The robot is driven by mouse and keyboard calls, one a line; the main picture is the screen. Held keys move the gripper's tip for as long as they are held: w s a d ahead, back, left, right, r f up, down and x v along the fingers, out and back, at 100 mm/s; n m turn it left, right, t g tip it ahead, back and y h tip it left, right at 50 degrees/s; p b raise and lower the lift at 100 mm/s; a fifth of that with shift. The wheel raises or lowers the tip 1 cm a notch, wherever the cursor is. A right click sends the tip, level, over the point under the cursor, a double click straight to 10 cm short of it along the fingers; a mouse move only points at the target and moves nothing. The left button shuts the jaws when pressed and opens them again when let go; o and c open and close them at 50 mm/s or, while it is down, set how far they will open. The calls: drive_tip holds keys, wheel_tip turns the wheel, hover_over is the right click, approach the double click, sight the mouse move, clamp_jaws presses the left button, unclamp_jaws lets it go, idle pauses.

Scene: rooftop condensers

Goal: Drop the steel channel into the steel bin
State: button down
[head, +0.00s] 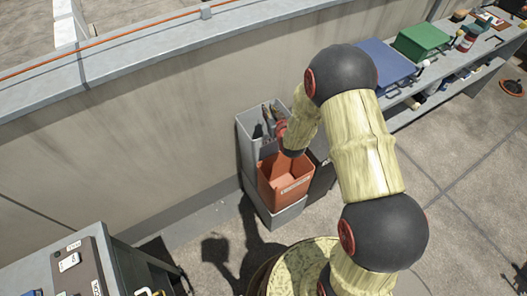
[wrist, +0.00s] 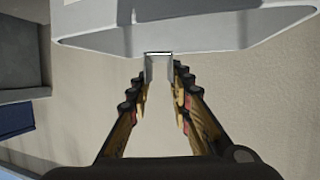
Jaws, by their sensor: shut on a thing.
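My gripper (wrist: 161,88) is shut on the steel channel (wrist: 158,66), a small grey U-shaped piece whose far end shows between the fingertips in the wrist view. In the head view my gripper (head: 268,119) is small and partly hidden by my wrist, at the mouth of a tall grey bin (head: 247,146), which looks like the steel bin. I cannot read a label on it. In the wrist view a broad pale grey wall with a rim (wrist: 90,30) crosses the top, beyond the channel. The channel's height relative to that rim is unclear.
An orange bin (head: 291,195) with a label stands in front of the grey bin, and a dark bin (head: 322,178) beside it. A concrete parapet (head: 130,120) runs behind. A bench with blue (head: 384,62) and green (head: 421,40) boxes is at the upper right.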

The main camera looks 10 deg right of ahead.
drive_tip(key=shift+f+b, duration=0.3)
drive_tip(key=shift+f, duration=0.65)
drive_tip(key=c, duration=1.5)
unclamp_jaws()
drive_tip(key=shift+c, duration=0.2)
drive_tip(key=shift+s, duration=0.1)
drive_tip(key=v, duration=1.2)
